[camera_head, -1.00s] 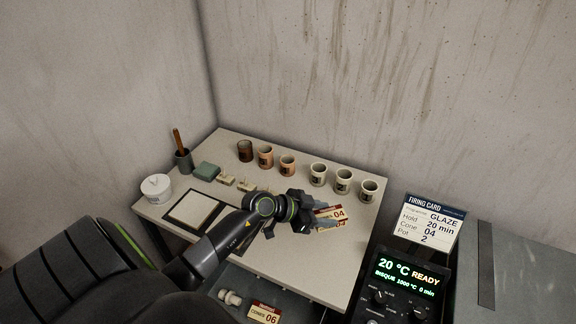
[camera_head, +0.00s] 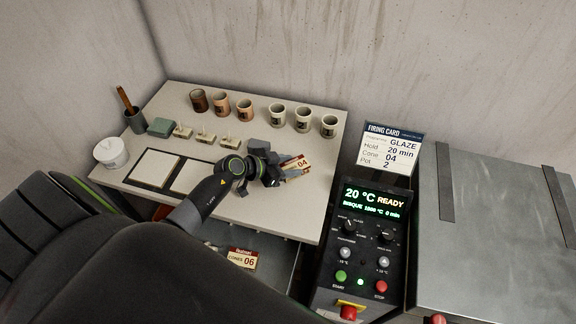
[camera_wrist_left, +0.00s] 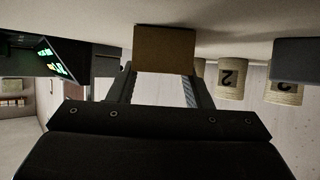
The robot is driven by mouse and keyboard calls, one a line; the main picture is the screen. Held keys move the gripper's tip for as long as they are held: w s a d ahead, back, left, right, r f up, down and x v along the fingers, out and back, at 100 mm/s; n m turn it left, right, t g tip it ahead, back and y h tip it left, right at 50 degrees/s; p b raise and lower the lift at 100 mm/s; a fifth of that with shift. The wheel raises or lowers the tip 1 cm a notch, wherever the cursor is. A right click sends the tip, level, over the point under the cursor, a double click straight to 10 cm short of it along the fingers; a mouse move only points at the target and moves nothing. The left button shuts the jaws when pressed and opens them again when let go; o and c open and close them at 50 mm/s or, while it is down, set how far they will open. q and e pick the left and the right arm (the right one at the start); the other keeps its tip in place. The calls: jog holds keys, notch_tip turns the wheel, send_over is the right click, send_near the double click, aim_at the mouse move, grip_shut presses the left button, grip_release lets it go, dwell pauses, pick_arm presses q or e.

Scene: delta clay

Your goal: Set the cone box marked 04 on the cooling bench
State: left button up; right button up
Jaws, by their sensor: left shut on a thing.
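The cone box marked 04 (camera_head: 300,163) has a red and cream label and is at the right side of the pale-topped bench (camera_head: 290,212). My left gripper (camera_head: 281,173) is shut on it, and the gripper hides part of the box. In the left wrist view the box shows as a plain brown face (camera_wrist_left: 165,48) between the fingers (camera_wrist_left: 163,85). The view is upside down, with the bench top along its upper edge. The box is at or just above the bench top; I cannot tell if it touches. My right gripper is not in view.
Several cups (camera_head: 277,115) stand along the bench's back, with cone stands (camera_head: 205,138) and dark-framed tiles (camera_head: 155,168) to the left. A box marked 06 (camera_head: 242,258) lies below the front edge. A control panel (camera_head: 365,235) and metal surface (camera_head: 490,235) are right.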

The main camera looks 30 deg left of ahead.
pick_arm(q)
jog(key=o, duration=1)
jog(key=shift+f, duration=0.1)
jog(key=shift+o, duration=0.2)
jog(key=p+v, duration=0.1)
jog(key=v, duration=1.1)
